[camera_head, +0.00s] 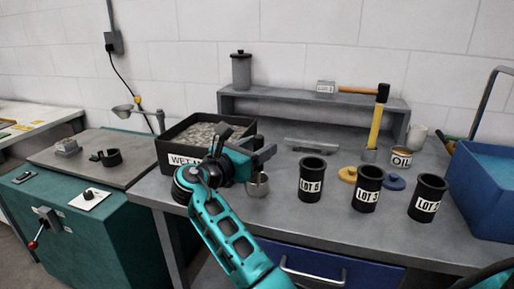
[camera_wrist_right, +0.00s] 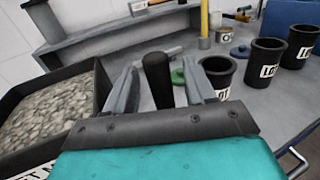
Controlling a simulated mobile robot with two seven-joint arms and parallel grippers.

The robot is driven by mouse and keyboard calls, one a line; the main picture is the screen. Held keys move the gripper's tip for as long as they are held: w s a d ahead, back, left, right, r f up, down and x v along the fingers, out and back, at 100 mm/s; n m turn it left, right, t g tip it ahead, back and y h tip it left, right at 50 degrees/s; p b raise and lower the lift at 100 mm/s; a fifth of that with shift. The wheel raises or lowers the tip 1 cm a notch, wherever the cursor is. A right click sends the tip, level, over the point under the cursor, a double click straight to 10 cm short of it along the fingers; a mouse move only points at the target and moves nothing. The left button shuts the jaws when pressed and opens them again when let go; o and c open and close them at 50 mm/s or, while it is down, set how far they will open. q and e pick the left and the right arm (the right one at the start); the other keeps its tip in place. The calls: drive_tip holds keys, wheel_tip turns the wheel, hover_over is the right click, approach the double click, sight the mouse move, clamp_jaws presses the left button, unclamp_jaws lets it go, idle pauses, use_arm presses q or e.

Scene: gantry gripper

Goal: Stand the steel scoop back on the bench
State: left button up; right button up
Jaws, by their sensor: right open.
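The steel scoop shows in the head view as a small grey metal cup (camera_head: 257,186) low beside the tray, close under my right gripper (camera_head: 268,152). Its base appears to be on the bench (camera_head: 285,222). In the wrist view, a black upright handle (camera_wrist_right: 157,80), which looks like the scoop's, stands in the gap between the two fingers of my right gripper (camera_wrist_right: 160,88). The fingers are open, with space on both sides of the handle. The scoop's cup is hidden in the wrist view. My left gripper is not in view.
A black tray of grey stones (camera_head: 205,133) stands left of the gripper. Black LOT cups (camera_head: 312,180) stand to the right, near yellow and blue lids. A raised shelf (camera_head: 300,97), a hammer (camera_head: 377,118) and an OIL tin (camera_head: 401,158) are behind. A blue bin (camera_head: 485,190) is far right.

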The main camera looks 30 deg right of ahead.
drive_tip(key=shift+a+r, duration=0.1)
drive_tip(key=shift+r, duration=0.05)
drive_tip(key=v, duration=1.1)
drive_tip(key=shift+a, duration=0.4)
drive_tip(key=shift+s, duration=0.1)
